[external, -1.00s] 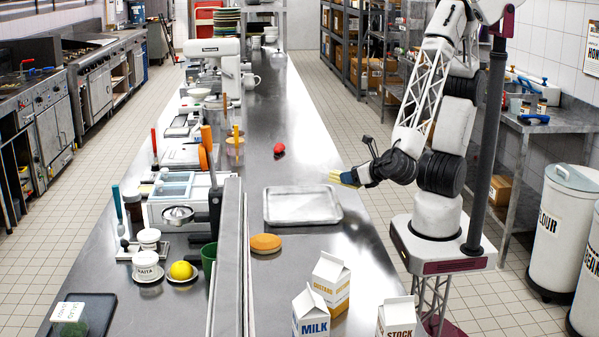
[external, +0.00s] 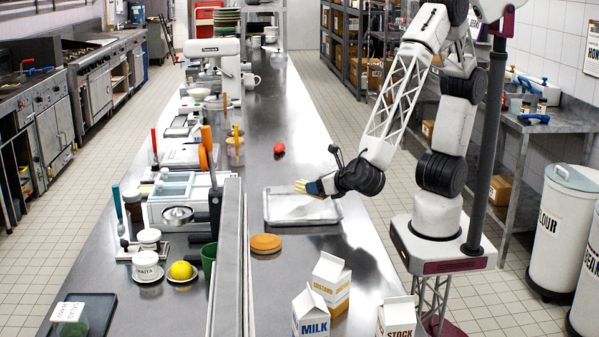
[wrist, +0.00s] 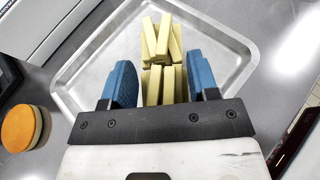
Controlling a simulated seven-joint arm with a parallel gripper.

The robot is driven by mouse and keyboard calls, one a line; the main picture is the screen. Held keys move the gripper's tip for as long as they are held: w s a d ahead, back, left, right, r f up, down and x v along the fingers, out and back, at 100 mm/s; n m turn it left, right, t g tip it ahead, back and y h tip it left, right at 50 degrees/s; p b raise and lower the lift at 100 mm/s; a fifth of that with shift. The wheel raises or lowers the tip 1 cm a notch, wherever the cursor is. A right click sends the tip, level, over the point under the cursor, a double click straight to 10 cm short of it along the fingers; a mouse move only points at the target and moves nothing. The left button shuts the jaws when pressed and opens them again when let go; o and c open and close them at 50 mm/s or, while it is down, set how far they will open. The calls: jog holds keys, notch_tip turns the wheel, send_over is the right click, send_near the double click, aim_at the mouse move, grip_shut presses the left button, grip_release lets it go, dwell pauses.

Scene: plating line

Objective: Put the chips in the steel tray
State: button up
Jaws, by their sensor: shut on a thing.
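The chips (external: 300,186) are a bundle of pale yellow sticks held at the end of my gripper (external: 314,187). In the wrist view the chips (wrist: 162,62) sit between the two blue fingers of my gripper (wrist: 162,85), which is shut on them. The steel tray (external: 280,219) is a shallow rectangular tray lying on the steel counter. In the wrist view the tray (wrist: 240,62) lies beneath and beyond the chips. The chips appear over the tray's right part in the external view; their exact height above it is hard to tell.
A round orange-brown disc (external: 265,242) lies in front of the tray; it also shows in the wrist view (wrist: 20,127). Milk (external: 311,313), custard (external: 331,280) and stock (external: 396,317) cartons stand at the front. A red object (external: 279,149) lies behind the tray. A low partition (external: 231,260) runs along the left.

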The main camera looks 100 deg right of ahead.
aim_at(307, 210)
jog(key=shift+w+a+f, duration=0.1)
jog(key=shift+w+a, duration=0.1)
jog(key=shift+w, duration=0.4)
jog(key=shift+w+a+f, duration=0.1)
jog(key=shift+w+a, duration=0.15)
jog(key=shift+w, duration=0.4)
jog(key=shift+w+a, duration=0.2)
jog(key=shift+w, duration=0.4)
jog(key=shift+f, duration=0.1)
jog(key=shift+f, duration=1.7)
jog(key=shift+f, duration=0.1)
jog(key=o, duration=0.9)
jog(key=shift+v, duration=6.1)
jog(key=shift+d, duration=0.1)
